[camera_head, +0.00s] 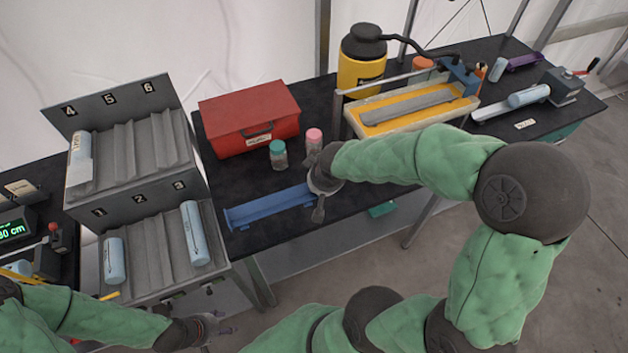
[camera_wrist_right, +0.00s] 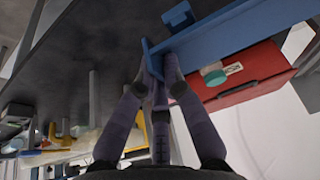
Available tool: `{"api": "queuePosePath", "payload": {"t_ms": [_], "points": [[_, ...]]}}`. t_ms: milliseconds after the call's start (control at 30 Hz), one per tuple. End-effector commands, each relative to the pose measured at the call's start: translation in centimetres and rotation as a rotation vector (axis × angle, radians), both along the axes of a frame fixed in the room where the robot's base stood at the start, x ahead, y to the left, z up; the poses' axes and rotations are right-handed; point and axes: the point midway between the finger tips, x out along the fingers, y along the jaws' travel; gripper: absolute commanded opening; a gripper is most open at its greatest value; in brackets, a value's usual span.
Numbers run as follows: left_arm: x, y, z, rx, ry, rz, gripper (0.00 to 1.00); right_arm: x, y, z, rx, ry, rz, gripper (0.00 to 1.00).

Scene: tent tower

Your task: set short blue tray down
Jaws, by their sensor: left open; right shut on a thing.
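The short blue tray (camera_head: 268,208) is at the front edge of the black table (camera_head: 228,182), lying roughly level, to the left of my right gripper (camera_head: 320,192). My right gripper is shut on the tray's right end. In the right wrist view, the fingers (camera_wrist_right: 160,78) pinch the end of the blue tray (camera_wrist_right: 222,38). I cannot tell whether the tray's underside touches the table. The tray looks empty. My left gripper (camera_head: 218,326) is open and empty at the lower left, in front of the grey rack and away from the tray.
A red toolbox (camera_head: 248,112), a green-capped jar (camera_head: 278,154) and a pink-capped jar (camera_head: 314,140) stand behind the tray. A grey numbered rack (camera_head: 150,240) holding light-blue cylinders stands left. A yellow-floored trough (camera_head: 400,112) and yellow pump canister (camera_head: 360,70) are behind my right arm.

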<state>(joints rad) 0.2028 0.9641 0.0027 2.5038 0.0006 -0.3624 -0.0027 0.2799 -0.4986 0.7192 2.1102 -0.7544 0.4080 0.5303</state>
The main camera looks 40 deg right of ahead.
Motion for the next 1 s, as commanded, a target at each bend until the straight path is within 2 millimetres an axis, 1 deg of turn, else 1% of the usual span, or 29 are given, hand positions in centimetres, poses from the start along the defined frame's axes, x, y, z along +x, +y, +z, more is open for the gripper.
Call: {"api": "queuePosePath", "payload": {"t_ms": [33,100,333,400,533,600,700,933,1000], "points": [[0.0,0.0,0.1,0.000,0.000,0.000,0.54,0.6,-0.8,-0.5,0.001,0.002,-0.004,0.00],[0.0,0.0,0.1,0.000,0.000,0.000,0.54,1.3,-1.7,-1.0,0.001,0.002,-0.003,0.00],[0.0,0.0,0.5,0.000,-0.001,0.000,0.54,3.6,-4.6,-2.6,0.001,0.002,-0.002,0.00],[0.1,0.0,0.2,0.000,-0.001,0.000,0.54,4.2,-5.3,-4.0,0.001,0.003,-0.002,0.00],[0.0,0.0,-0.1,0.000,-0.001,0.000,0.54,5.4,-6.7,-6.0,0.001,0.001,-0.001,0.00],[0.1,0.0,-0.2,0.000,-0.001,0.000,0.54,5.8,-7.3,-6.9,0.001,-0.001,-0.002,0.00],[0.0,0.0,-0.3,0.000,-0.001,0.000,0.54,6.2,-7.7,-7.5,0.000,-0.002,0.000,0.00],[0.1,0.0,-0.4,0.000,-0.001,0.000,0.54,6.7,-8.4,-8.4,0.000,-0.002,-0.001,0.00],[0.1,0.0,-0.8,0.000,-0.001,0.000,0.54,6.7,-8.4,-9.5,0.001,-0.001,0.000,0.00]]}}
